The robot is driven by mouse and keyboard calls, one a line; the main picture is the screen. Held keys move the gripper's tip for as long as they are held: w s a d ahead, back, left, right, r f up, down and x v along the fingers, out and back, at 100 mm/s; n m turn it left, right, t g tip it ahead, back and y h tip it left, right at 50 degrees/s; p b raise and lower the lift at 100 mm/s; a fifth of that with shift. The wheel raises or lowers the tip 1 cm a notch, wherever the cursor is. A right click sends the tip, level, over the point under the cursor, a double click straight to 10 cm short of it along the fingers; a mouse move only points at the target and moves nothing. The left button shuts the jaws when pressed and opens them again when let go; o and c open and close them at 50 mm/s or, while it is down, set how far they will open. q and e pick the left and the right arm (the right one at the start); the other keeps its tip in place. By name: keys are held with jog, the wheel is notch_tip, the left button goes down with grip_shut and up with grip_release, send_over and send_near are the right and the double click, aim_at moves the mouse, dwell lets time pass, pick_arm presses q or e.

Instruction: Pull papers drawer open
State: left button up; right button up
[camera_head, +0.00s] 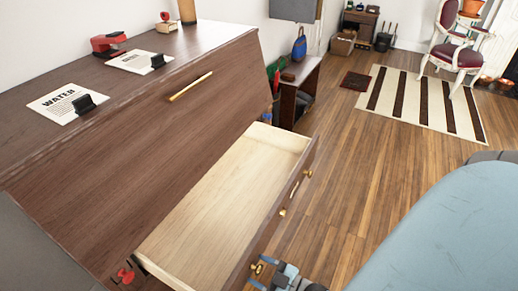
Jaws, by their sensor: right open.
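The papers drawer is a pale wooden drawer (225,195) with a dark front, standing pulled out from the brown cabinet (135,170). The part of its inside that shows is empty. My left gripper does not show.
Two papers marked WATER, a near one (66,103) and a far one (139,61), lie on the cabinet top by a red stapler (108,44). A brass handle (190,87) is on the sloping panel. A small table (299,82) stands beyond. Wooden floor (355,190) right of the drawer is clear.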

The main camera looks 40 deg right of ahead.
jog(key=v, duration=1.3)
jog(key=shift+s+p, duration=0.2)
jog(key=shift+p, duration=0.15)
